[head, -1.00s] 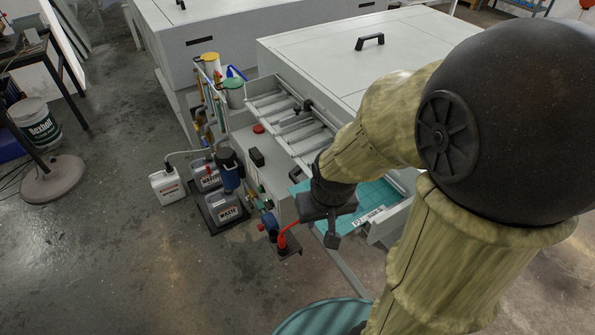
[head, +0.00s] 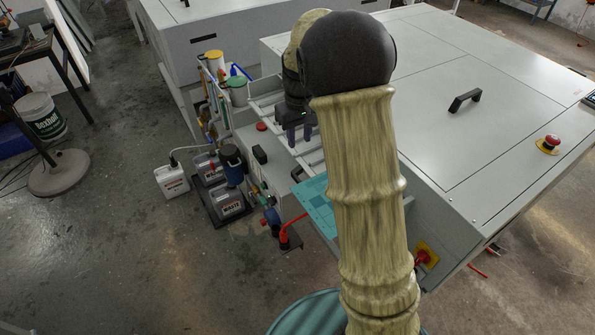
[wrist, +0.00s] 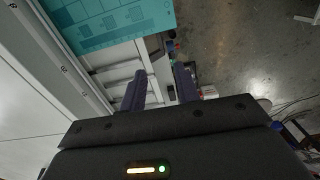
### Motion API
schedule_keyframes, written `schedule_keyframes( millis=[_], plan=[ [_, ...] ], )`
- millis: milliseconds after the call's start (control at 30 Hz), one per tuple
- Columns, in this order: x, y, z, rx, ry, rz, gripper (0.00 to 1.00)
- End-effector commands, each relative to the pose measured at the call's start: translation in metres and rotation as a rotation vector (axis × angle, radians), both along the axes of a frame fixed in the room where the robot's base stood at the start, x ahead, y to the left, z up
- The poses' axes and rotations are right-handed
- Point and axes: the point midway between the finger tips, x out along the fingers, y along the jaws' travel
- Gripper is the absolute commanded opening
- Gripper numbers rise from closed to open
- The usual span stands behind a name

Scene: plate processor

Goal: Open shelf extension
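The shelf (head: 312,156) is a light-grey slatted rack along the near side of the plate processor (head: 440,110). A teal printed plate (head: 318,207) lies at its near end, partly hidden by my arm. My gripper (head: 297,132) is over the slatted part, pointing down. In the wrist view my gripper (wrist: 164,82) has its two dark fingers apart with nothing between them. The slats (wrist: 117,76) lie beyond and left of the fingers, and the teal plate (wrist: 110,22) is at the top. I cannot tell whether a finger touches the shelf.
Waste canisters (head: 228,203) and a white jug (head: 172,180) stand on the floor left of the processor. A red tap handle (head: 290,226) juts out below the shelf. A black lid handle (head: 465,100) is on top. The floor at left is mostly clear.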

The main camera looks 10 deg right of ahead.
Motion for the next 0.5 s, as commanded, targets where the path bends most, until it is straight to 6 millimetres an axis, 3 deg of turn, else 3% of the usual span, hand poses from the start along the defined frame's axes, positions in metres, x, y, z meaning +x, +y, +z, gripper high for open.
schedule_keyframes(
  millis=[133,500],
  plan=[
    [0.0122,0.0017,0.0033,-0.003,0.014,0.026,0.32],
    [0.0121,0.0015,0.0012,-0.002,0.014,0.026,0.32]
  ],
)
